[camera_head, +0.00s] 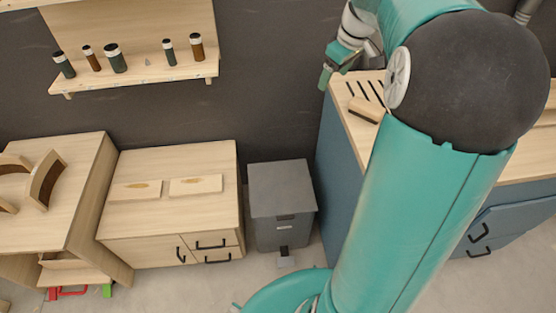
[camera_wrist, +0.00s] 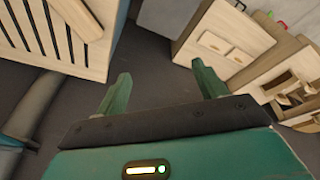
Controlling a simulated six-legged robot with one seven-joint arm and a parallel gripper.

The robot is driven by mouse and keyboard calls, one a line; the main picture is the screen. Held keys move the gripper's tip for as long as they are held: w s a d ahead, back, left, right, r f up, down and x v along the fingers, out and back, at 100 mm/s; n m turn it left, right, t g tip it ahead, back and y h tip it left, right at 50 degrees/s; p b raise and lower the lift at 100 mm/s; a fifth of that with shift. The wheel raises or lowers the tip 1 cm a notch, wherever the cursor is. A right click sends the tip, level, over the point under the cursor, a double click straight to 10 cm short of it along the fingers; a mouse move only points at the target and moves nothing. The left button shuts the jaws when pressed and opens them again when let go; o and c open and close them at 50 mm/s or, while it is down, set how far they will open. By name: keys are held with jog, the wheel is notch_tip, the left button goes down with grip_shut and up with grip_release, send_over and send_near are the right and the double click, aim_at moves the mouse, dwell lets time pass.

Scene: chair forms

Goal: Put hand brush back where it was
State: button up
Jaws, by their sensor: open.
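A light wooden block-like object, which looks like the hand brush (camera_head: 366,109), lies on the slatted counter top (camera_head: 350,128) beside my arm. In the wrist view, a wooden piece that looks like the same brush (camera_wrist: 76,17) lies at the upper left on the slatted top. My gripper (camera_head: 325,78) is at the counter's left end, above and left of the brush. In the wrist view my gripper (camera_wrist: 163,80) has its two green fingers wide apart with nothing between them. The brush's bristles cannot be made out.
A grey bin (camera_head: 281,202) stands left of the blue counter (camera_head: 338,165). A low wooden cabinet (camera_head: 172,215) carries two flat boards. A wall shelf (camera_head: 135,76) holds several small bottles. A table (camera_head: 60,215) with curved wooden parts is at the left.

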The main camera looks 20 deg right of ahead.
jog(key=s+a+r, duration=0.3)
jog(key=a, duration=0.6)
jog(key=s+a+f+m+t, duration=0.2)
jog(key=s+a+f+m, duration=0.1)
jog(key=s+a, duration=1.3)
jog(key=shift+s+a+f+m+h, duration=0.15)
jog(key=shift+s+a+m+h, duration=0.2)
jog(key=shift+s+m, duration=0.2)
jog(key=shift+s, duration=0.2)
